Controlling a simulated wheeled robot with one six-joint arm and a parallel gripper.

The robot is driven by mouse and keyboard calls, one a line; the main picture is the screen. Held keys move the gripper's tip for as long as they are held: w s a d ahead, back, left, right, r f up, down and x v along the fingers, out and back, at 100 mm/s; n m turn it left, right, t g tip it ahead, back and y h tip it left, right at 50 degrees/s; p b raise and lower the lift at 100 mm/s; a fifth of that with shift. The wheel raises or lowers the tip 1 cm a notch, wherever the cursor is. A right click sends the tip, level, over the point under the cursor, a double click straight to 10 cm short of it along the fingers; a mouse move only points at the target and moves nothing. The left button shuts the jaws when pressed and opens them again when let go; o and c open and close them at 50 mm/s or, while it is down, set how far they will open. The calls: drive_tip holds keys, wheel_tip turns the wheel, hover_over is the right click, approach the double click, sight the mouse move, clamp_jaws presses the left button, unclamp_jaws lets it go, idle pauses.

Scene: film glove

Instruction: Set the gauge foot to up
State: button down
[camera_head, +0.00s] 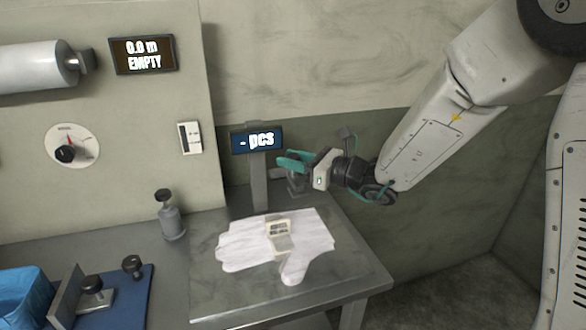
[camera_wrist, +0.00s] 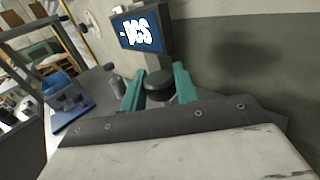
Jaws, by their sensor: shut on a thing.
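My gripper (camera_head: 290,160) has teal fingers and reaches in from the right, above the back of the bench. In the wrist view, my gripper (camera_wrist: 158,88) has one finger on each side of a dark round part (camera_wrist: 158,80) below the display, and it is shut on this part, which looks like the gauge foot. The gauge display (camera_head: 257,140) reads "- pcs" on a grey post; it also shows in the wrist view (camera_wrist: 142,31). In the head view the fingers hide most of the held part. Its exact height is hard to tell.
White gloves (camera_head: 240,245) with a pale card (camera_head: 279,235) lie on the bench plate in front of the post. A grey bottle-like weight (camera_head: 171,215), a blue bin (camera_head: 24,298) and a blue base with knobs (camera_head: 125,300) stand left. A wall dial (camera_head: 72,146) and an "EMPTY" display (camera_head: 143,54) are above.

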drive_tip(key=c, duration=1.1)
unclamp_jaws()
drive_tip(key=v, duration=0.8)
